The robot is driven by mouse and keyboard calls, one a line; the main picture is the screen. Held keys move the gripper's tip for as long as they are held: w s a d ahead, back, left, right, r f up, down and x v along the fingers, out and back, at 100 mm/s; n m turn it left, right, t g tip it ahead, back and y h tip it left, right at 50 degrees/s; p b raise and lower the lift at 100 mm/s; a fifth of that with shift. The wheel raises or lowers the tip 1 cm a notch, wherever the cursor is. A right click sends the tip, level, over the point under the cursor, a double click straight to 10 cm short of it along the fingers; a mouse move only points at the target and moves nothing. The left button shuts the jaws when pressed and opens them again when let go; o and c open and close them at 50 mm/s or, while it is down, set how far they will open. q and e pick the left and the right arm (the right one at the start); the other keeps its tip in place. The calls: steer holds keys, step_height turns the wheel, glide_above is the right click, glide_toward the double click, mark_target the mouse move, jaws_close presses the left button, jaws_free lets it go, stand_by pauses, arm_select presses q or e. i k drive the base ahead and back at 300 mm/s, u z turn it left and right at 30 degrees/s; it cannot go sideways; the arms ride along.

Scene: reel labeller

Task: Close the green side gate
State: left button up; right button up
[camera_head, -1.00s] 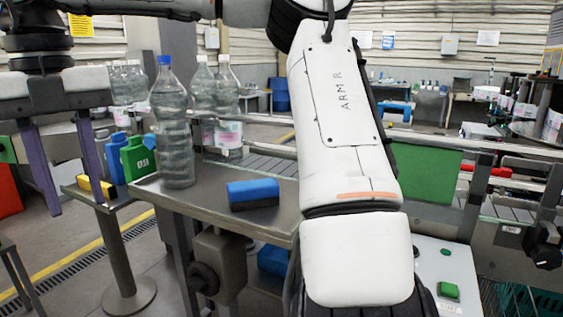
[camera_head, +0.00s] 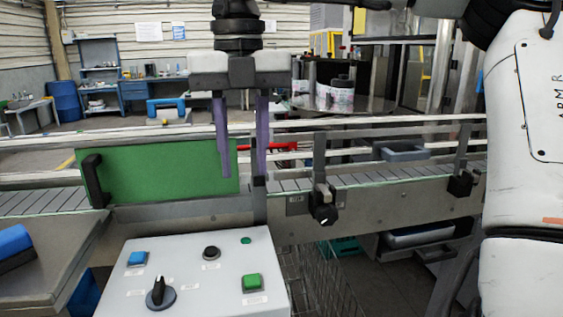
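The green side gate (camera_head: 165,172) is an upright flat panel along the near side of the conveyor. A black handle (camera_head: 93,181) stands at its left end, and a dark post (camera_head: 259,198) is at its right end. My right gripper (camera_head: 243,170) hangs fingers down by the gate's right end. Its two purple fingers are apart with nothing between them. The left finger overlaps the gate's right part in the picture; I cannot tell whether it touches. My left gripper is not in view.
A grey control box (camera_head: 190,275) with a blue button, a green button and a black knob stands in front of the gate. A blue block (camera_head: 14,245) lies on the steel table at left. Guide rails run behind the gate. A wire basket (camera_head: 310,280) is below the conveyor.

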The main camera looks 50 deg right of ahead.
mark_target(121, 174)
steer(key=z, duration=0.9)
steer(key=i, duration=0.5)
